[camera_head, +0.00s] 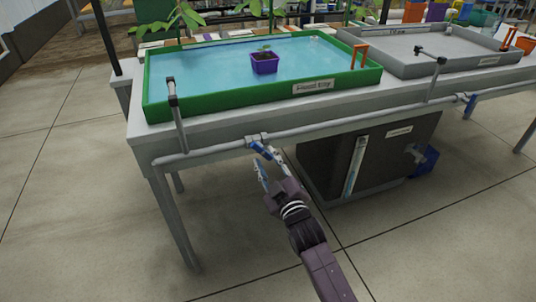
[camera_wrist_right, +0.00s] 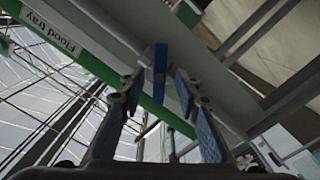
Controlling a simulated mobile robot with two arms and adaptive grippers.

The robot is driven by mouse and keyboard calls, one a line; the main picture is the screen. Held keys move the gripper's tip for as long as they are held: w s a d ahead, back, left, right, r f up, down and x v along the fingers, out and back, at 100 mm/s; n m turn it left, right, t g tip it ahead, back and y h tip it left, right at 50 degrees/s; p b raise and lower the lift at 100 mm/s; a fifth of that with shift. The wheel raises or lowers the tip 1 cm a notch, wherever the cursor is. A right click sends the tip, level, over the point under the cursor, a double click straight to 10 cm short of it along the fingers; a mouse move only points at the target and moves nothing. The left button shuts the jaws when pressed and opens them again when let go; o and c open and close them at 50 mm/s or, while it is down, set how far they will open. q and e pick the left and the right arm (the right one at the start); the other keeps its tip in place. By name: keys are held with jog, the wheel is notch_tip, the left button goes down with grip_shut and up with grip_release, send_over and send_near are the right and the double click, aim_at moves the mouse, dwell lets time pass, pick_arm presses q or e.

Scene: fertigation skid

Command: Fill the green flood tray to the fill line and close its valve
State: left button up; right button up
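The green flood tray (camera_head: 240,95) sits on the bench, labelled "Flood tray", with blue water across its floor. A purple pot with a seedling (camera_head: 264,63) stands in the water. I cannot make out the water level against a fill line. The tray's valve (camera_head: 256,138) is on the grey pipe under the bench's front edge. Its blue handle (camera_wrist_right: 160,63) shows in the right wrist view, just beyond and between the fingertips. My right gripper (camera_head: 266,163) is open below the valve; I cannot tell whether a finger touches the handle. My left gripper is not in view.
A grey tray (camera_head: 425,65) stands to the right on the bench, with another blue-handled valve (camera_head: 468,101) on the pipe below. A dark tank (camera_head: 385,160) with a level tube stands under the bench. An orange bracket (camera_head: 364,46) is on the green rim. The front floor is clear.

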aim_at(263, 153)
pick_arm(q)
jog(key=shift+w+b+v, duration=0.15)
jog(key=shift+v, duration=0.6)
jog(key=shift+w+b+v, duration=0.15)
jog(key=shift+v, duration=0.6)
pick_arm(e)
jog(key=shift+x, duration=1.85)
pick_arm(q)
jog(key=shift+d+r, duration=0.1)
pick_arm(e)
grip_shut()
